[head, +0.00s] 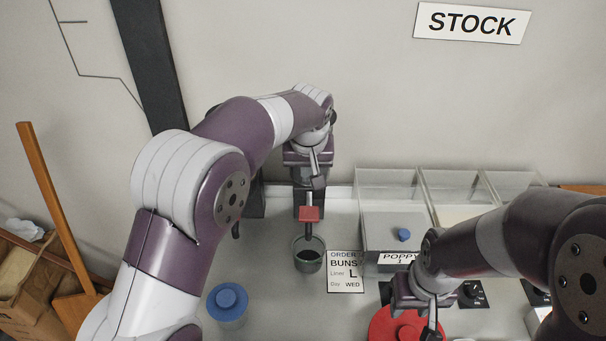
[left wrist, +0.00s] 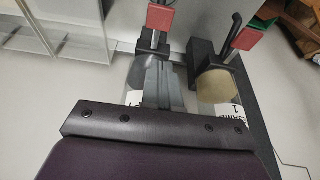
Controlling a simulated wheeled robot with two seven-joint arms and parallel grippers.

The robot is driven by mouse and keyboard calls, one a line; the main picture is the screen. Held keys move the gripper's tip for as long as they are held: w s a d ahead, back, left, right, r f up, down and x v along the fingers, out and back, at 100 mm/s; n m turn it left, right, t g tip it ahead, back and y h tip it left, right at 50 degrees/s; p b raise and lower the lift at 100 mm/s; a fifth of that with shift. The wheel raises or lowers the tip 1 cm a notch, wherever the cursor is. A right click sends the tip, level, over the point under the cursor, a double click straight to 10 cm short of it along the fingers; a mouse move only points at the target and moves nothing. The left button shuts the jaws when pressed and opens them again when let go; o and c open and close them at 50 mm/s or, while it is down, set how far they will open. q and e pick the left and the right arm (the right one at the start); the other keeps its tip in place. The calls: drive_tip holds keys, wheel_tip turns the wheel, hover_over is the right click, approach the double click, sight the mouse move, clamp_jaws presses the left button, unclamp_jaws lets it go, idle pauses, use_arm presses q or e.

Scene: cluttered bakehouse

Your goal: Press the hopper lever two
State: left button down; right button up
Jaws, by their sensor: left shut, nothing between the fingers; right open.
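A hopper lever with a red pad (head: 309,214) stands at the back of the counter, just in front of my left gripper (head: 316,178). In the left wrist view the same red pad (left wrist: 159,18) lies just beyond my shut, empty left fingers (left wrist: 157,66); I cannot tell if they touch the lever. A second red-padded lever (left wrist: 247,39) stands to the right there, beside a hopper labelled in part "SAME 1" (left wrist: 233,112). The nearer hopper is mostly hidden by my gripper. My right gripper (head: 430,318) is open over a red round object (head: 388,328).
A grey cup (head: 308,262) with a dark inside stands below the lever, beside an order card (head: 345,283). A clear bin labelled "POPPY 1" (head: 385,215) is to the right. A blue-lidded jar (head: 228,297) stands at front left. Boxes (head: 25,285) lie far left.

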use_arm(q)
drive_tip(key=b, duration=0.5)
hover_over(308, 213)
drive_tip(key=s, duration=0.2)
wheel_tip(308, 213, down, 6)
use_arm(e)
wheel_tip(308, 213, down, 4)
use_arm(q)
drive_tip(key=shift+g, duration=0.3)
drive_tip(key=p+x, duration=0.1)
drive_tip(key=x, duration=0.1)
drive_tip(key=p+x, duration=0.1)
drive_tip(key=x, duration=0.1)
drive_tip(key=s+p+x, duration=0.1)
drive_tip(key=p+x, duration=0.1)
drive_tip(key=x, duration=0.1)
drive_tip(key=shift+f, duration=0.2)
drive_tip(key=shift+w+f, duration=0.2)
drive_tip(key=shift+f, duration=0.3)
drive_tip(key=shift+s, duration=0.1)
use_arm(e)
wheel_tip(308, 213, up, 4)
drive_tip(key=shift+w+f, duration=0.15)
drive_tip(key=shift+f, duration=0.05)
